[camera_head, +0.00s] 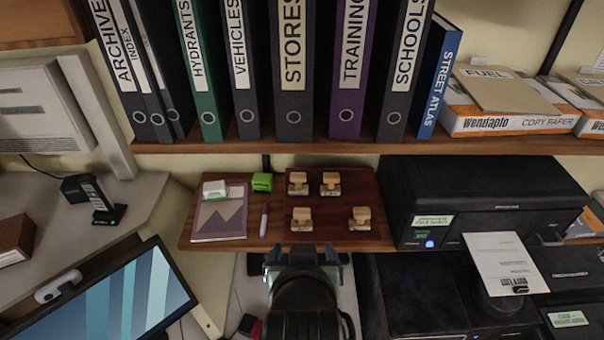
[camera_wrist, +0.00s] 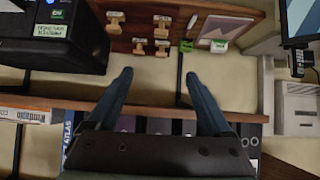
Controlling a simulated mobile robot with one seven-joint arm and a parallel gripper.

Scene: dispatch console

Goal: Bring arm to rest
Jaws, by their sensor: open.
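My arm reaches up from the bottom middle of the head view. My gripper (camera_head: 301,254) is at the front edge of the small wooden shelf (camera_head: 340,243), just in front of the dark red board (camera_head: 330,210) with several wooden stamps. In the wrist view my gripper (camera_wrist: 159,76) shows two blue-grey fingers spread wide apart. Nothing is between them. The wrist view is turned the other way up, with the stamp board (camera_wrist: 148,58) beyond the fingertips and binders below. The gap between the gripper and the shelf edge is hard to judge.
Binders (camera_head: 293,60) stand on the upper shelf (camera_head: 300,152). A black printer (camera_head: 470,185) is at the right. A notebook (camera_head: 219,222), a green item (camera_head: 262,182) and a pen (camera_head: 264,221) lie left of the stamps. A monitor (camera_head: 120,290) is at lower left.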

